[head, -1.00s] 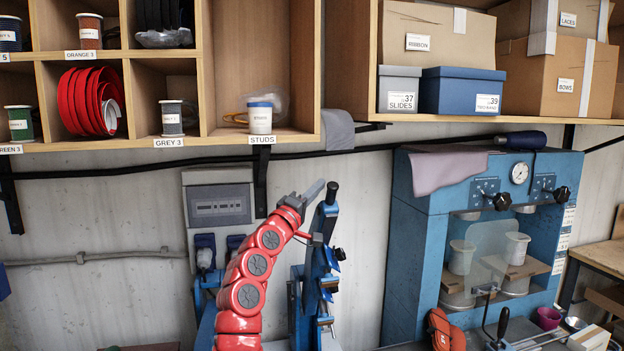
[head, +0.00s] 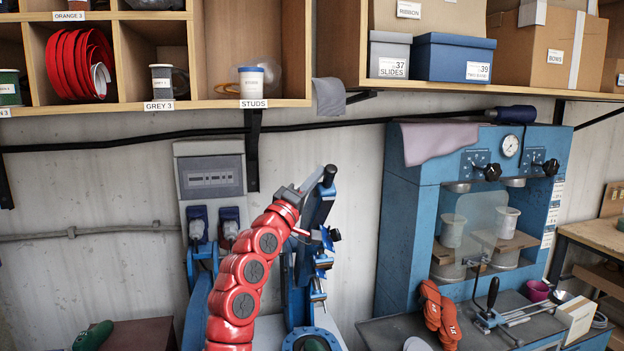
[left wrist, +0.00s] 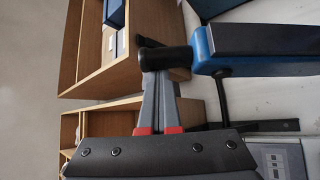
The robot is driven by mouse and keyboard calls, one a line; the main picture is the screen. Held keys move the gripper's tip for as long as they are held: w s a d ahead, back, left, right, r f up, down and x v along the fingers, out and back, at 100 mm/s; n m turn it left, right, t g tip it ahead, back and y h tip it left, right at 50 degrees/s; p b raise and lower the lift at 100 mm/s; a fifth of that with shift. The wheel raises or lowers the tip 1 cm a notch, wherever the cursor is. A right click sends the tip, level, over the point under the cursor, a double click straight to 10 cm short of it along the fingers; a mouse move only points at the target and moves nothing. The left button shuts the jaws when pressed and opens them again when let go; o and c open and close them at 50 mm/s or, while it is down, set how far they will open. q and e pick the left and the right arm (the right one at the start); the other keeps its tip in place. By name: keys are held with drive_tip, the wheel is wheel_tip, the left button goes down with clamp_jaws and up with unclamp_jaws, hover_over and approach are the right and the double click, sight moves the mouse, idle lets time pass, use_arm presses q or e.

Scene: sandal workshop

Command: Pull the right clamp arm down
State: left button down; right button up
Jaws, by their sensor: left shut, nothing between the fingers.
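A blue clamp arm (head: 318,205) with a black grip (head: 329,175) at its top stands up from the blue clamping machine (head: 305,339). My left gripper (head: 313,181) is shut and empty, its fingertips at the left side of the black grip. In the left wrist view my shut grey fingers (left wrist: 158,76) reach to the black grip (left wrist: 165,58), and the blue arm (left wrist: 260,48) runs off to the right. The fingertips overlap the grip there; I cannot tell whether they press on it. My red left arm hides part of the machine. My right gripper is not in view.
A blue press (head: 407,220) with a gauge stands to the right. Orange-red gloves (head: 440,312) lie in front of it. Wooden shelves (head: 300,103) hang above, with a studs jar (head: 252,84). A grey wall box (head: 211,178) is behind my arm.

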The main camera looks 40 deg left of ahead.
use_arm(q)
drive_tip(key=s+d+f+m+h+b, duration=0.3)
drive_tip(key=s+d+f+m+b, duration=0.1)
drive_tip(key=f+b, duration=0.9)
drive_tip(key=s+d+f+m+t+h+b, duration=0.1)
drive_tip(key=s+d+f+m+h+b, duration=0.2)
drive_tip(key=f+b, duration=1.1)
drive_tip(key=s+d+f+m+h+b, duration=0.4)
drive_tip(key=s+d+f+b, duration=0.3)
drive_tip(key=d+f+b, duration=0.3)
wheel_tip(320, 180, down, 4)
drive_tip(key=b, duration=0.4)
drive_tip(key=shift+f+m+t+b, duration=0.15)
drive_tip(key=shift+m+t+b, duration=0.15)
drive_tip(key=shift+a+f, duration=0.1)
drive_tip(key=shift+f, duration=0.05)
drive_tip(key=shift+s+y, duration=0.1)
drive_tip(key=shift+y, duration=0.2)
drive_tip(key=b+v, duration=0.2)
drive_tip(key=v, duration=1.5)
drive_tip(key=shift+s, duration=0.15)
